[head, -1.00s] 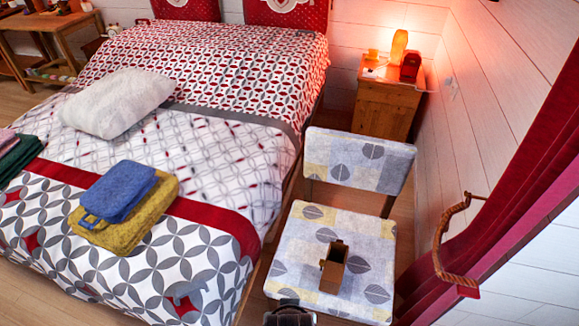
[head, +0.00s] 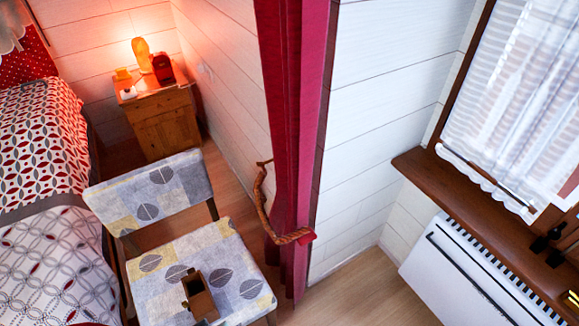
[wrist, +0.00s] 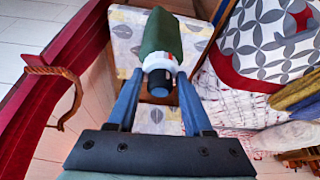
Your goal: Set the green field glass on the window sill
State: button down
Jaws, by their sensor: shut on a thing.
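The green field glass (wrist: 162,36) shows in the wrist view, with a green barrel, a white ring with a red mark, and a dark blue end piece. My gripper (wrist: 160,86) is shut on it near the white ring, one blue finger on each side, and holds it above the chair's area. Neither my gripper nor the field glass shows in the head view. The brown wooden window sill (head: 470,208) runs along the right of the head view, below the window with its white curtain.
A patterned chair (head: 215,262) bears a small brown open box (head: 199,296). A red curtain (head: 284,120) with a rope tieback (head: 262,210) hangs between chair and window. A white radiator (head: 465,270) is below the sill. Small dark items (head: 548,240) are near the sill's right part.

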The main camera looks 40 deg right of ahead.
aim_at(469, 212)
jog(key=i+l+z, duration=0.1)
jog(key=z, duration=0.3)
jog(key=i+l+z, duration=0.1)
jog(key=l+z, duration=0.3)
jog(key=i+z, duration=0.15)
jog(key=z, duration=0.25)
